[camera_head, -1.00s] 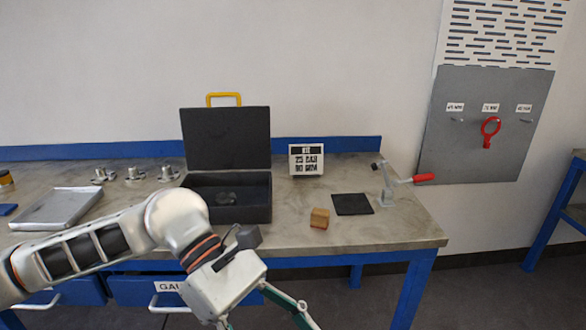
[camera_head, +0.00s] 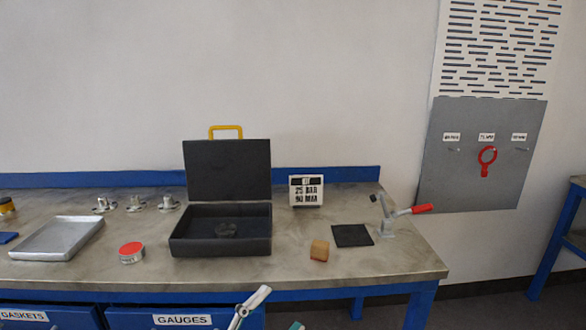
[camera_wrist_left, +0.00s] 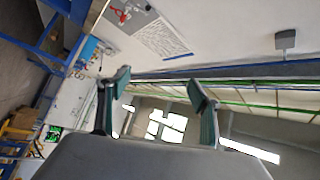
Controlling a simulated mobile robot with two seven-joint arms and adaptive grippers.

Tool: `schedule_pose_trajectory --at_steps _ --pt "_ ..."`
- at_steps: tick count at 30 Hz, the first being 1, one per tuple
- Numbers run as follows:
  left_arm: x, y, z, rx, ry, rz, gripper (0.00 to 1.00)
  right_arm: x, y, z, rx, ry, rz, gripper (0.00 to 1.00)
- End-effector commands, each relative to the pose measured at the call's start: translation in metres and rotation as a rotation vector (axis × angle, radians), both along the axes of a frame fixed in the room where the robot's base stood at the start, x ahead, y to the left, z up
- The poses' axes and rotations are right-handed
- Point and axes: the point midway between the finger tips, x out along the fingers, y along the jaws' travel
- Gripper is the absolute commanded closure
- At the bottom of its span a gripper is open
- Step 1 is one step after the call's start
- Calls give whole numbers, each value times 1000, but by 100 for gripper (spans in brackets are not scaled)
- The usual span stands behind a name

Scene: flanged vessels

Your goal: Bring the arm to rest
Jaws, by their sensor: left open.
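My left gripper shows only by its fingers (camera_head: 278,310) at the bottom edge of the head view, below the workbench's front edge. The rest of that arm is out of the picture. In the left wrist view its two fingers (camera_wrist_left: 160,82) stand apart with nothing between them. Past them are a wall and bright windows, with no bench object near. My right gripper is in neither view.
The workbench (camera_head: 110,278) holds an open black case (camera_head: 220,248), a metal tray (camera_head: 58,238), a red-topped tin (camera_head: 131,252), a wooden block (camera_head: 319,250), a black pad (camera_head: 352,236) and a red-handled clamp (camera_head: 400,213). Drawers (camera_head: 185,320) sit below its front edge.

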Motion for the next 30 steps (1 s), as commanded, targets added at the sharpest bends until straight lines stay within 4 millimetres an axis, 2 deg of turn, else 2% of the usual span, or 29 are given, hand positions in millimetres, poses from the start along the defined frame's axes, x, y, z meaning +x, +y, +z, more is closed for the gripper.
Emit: schedule_pose_trajectory --at_steps 1,5,6,9,12,15,18,21,30 --pt "1 17 -33 -42 136 50 36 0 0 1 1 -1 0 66" --pt "-9 62 -120 -146 465 178 36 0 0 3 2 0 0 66" --pt "-18 75 -147 -176 560 218 36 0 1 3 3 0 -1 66" --pt "-48 107 -210 -247 782 315 36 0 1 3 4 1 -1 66" --pt "-85 132 -263 -307 971 403 36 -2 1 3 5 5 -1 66" --pt "-120 151 -300 -352 1111 475 36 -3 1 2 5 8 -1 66" --pt "-145 163 -323 -383 1202 523 36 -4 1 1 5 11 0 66" --pt "-159 169 -335 -398 1247 549 36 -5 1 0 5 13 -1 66" --pt "-161 170 -336 -401 1256 553 36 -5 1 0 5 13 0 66"
